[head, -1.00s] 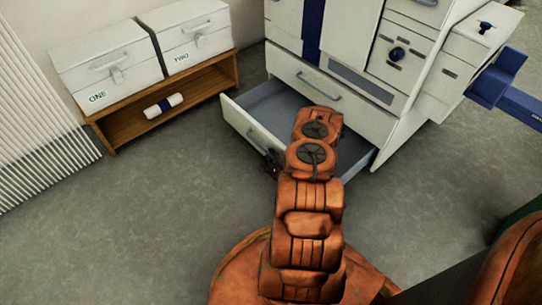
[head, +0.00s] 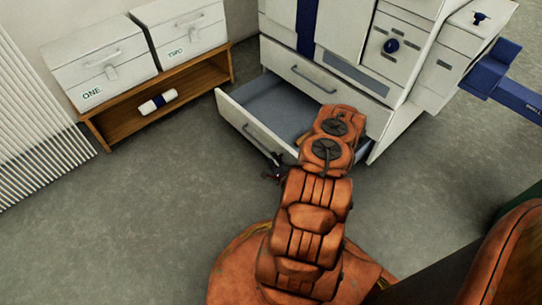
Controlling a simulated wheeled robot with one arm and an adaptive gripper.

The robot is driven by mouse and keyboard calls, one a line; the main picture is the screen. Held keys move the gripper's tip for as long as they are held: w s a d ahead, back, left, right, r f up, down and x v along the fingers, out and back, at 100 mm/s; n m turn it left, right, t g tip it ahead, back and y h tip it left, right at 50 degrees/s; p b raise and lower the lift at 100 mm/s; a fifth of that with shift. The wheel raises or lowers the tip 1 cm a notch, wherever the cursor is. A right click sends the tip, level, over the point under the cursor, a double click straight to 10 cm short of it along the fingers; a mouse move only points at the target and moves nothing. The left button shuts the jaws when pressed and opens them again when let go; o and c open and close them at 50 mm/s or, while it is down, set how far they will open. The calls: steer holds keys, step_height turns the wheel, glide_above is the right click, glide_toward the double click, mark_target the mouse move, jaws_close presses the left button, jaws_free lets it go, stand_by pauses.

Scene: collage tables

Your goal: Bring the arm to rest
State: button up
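My orange arm reaches up the middle of the head view toward an open drawer (head: 246,138) low in the white cabinet. The drawer is pulled out and its visible grey inside looks empty. A small dark part of my gripper (head: 272,174) shows at the left of the arm, just in front of the drawer's front panel. The rest of my gripper is hidden behind the arm, so its fingers cannot be made out. I cannot tell whether it touches the drawer.
The white cabinet (head: 330,74) stands at the back, with a blue arm-like part (head: 505,85) jutting out at right. A wooden shelf (head: 103,133) at left bears box ONE (head: 88,68) and box TWO (head: 182,38), with a white roll (head: 158,101) inside. The floor (head: 150,210) at left is clear.

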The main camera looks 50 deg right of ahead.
steer(key=shift+s+a+r, duration=0.1)
steer(key=shift+s, duration=0.2)
stand_by(0.5)
